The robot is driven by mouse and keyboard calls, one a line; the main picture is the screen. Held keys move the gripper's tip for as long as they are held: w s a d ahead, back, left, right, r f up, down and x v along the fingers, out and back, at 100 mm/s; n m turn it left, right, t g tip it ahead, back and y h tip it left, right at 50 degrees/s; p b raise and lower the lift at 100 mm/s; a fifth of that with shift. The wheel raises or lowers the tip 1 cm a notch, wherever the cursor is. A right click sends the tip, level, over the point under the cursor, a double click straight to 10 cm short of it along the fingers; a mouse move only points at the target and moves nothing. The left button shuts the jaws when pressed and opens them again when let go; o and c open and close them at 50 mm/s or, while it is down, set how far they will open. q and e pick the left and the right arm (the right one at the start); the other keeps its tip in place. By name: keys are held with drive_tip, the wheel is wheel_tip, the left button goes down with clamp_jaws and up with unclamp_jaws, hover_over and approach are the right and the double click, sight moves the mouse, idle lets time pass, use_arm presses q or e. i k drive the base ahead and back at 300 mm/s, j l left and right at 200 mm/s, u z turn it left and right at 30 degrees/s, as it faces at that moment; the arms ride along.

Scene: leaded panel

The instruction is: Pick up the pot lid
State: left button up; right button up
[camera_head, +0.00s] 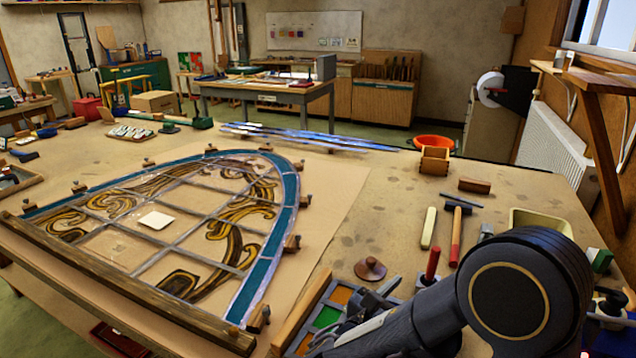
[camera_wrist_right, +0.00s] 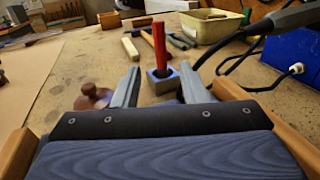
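The pot lid is a small brown disc with a round knob (camera_head: 370,269), lying knob up on the bench right of the leaded panel. In the right wrist view the lid (camera_wrist_right: 93,98) shows just left of the left finger, partly hidden by it. My right gripper (camera_head: 374,300) is just on the near side of the lid. In the wrist view its two fingers (camera_wrist_right: 158,88) stand apart with nothing held between them. Whether a finger touches the lid I cannot tell. My left gripper is not in view.
A red-handled tool in a grey block (camera_wrist_right: 160,62) stands just beyond the fingers. A tray of coloured glass (camera_head: 327,314) lies beside my right gripper. The leaded panel (camera_head: 165,225) fills the left. Hammers (camera_head: 455,238) and a cream tub (camera_head: 540,222) lie farther right.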

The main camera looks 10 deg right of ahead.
sight(371, 269)
drive_tip(key=k+j, duration=0.2)
drive_tip(key=j, duration=0.2)
drive_tip(key=k+j, duration=0.2)
drive_tip(key=j, duration=0.2)
drive_tip(key=k+j, duration=0.2)
drive_tip(key=j, duration=0.15)
